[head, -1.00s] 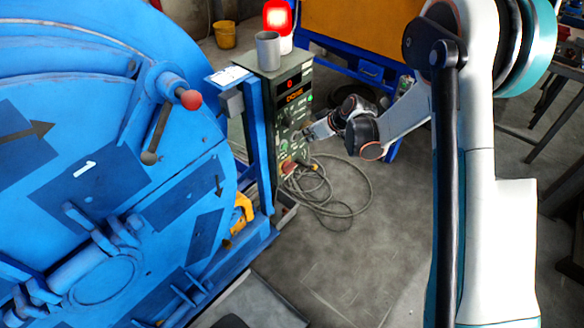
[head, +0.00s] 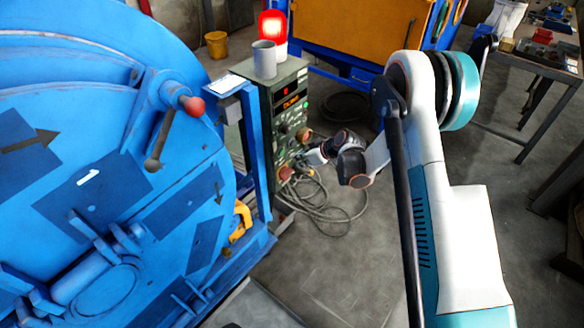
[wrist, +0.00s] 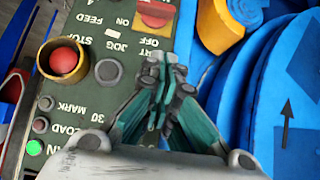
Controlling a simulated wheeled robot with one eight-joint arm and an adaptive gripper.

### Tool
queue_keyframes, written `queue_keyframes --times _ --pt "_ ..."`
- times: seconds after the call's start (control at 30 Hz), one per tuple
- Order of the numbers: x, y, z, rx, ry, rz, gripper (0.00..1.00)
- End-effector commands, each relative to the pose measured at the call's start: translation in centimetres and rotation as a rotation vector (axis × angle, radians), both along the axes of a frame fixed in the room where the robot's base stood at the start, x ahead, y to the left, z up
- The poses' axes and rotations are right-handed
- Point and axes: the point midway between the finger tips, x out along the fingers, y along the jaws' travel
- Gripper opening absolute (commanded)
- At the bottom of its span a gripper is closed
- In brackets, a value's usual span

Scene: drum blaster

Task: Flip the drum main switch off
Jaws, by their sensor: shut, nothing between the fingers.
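The control box (head: 268,103) stands beside the blue drum in the head view, its dark panel facing my arm. In the wrist view the panel lettering is upside down. A red switch (wrist: 155,12) sits at the top edge beside the ON and OFF labels, partly cut off by the frame. My gripper (wrist: 165,72) is shut and empty, its fingertips pointing toward the OFF label and the red switch. A small gap seems to remain, but contact cannot be told. In the head view my gripper (head: 314,157) is close to the lower panel.
The blue drum (head: 120,190) fills the left. Cables (head: 325,205) lie on the floor below.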

Motion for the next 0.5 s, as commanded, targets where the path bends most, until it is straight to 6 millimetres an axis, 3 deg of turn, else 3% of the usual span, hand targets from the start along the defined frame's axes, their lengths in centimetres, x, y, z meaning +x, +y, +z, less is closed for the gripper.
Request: queue_keyframes --times 0.5 --pt "4.0 5.2 -6.9 0.000 -0.001 0.001 0.00"
